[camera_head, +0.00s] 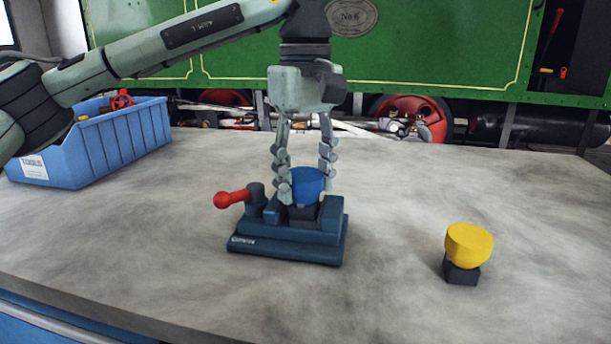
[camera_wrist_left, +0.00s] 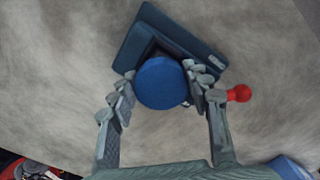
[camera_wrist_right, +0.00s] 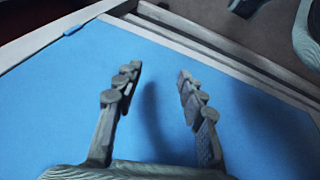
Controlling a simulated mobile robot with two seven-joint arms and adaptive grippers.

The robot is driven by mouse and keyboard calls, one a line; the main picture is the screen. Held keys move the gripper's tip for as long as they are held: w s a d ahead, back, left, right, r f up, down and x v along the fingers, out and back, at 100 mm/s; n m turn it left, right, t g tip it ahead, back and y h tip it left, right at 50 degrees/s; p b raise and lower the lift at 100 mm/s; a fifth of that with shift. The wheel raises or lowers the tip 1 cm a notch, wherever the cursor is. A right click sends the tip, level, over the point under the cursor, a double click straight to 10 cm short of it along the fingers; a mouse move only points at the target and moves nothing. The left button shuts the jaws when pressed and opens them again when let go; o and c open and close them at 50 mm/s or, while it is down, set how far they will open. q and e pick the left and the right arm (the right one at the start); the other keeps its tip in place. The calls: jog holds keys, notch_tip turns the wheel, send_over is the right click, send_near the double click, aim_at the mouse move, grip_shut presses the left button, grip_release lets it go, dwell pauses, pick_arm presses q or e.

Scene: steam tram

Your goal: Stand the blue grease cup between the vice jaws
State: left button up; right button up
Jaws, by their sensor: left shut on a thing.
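The blue grease cup (camera_head: 308,182) is upright, with its dark base (camera_head: 302,214) low at the dark blue vice (camera_head: 290,247). My left gripper (camera_head: 305,188) comes down from above and is shut on the cup, one finger on each side. In the left wrist view the cup's round blue top (camera_wrist_left: 161,83) lies between the fingertips, over the vice (camera_wrist_left: 150,38). The cup hides the jaw gap, so I cannot tell whether its base rests on the vice. My right gripper (camera_wrist_right: 157,90) is open and empty in the right wrist view, above a blue surface.
A yellow cup on a dark base (camera_head: 467,250) stands to the right on the grey table (camera_head: 390,215). A blue bin (camera_head: 120,145) is at the back left. The vice's red-knobbed handle (camera_head: 230,198) sticks out left. The table between vice and yellow cup is clear.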

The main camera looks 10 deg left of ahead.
pick_arm(q)
jog(key=shift+f, duration=0.1)
dwell(0.7)
jog(key=o, duration=1.7)
jog(key=shift+r+p, duration=2.9)
jog(key=shift+r, duration=0.65)
jog(key=shift+f, duration=0.15)
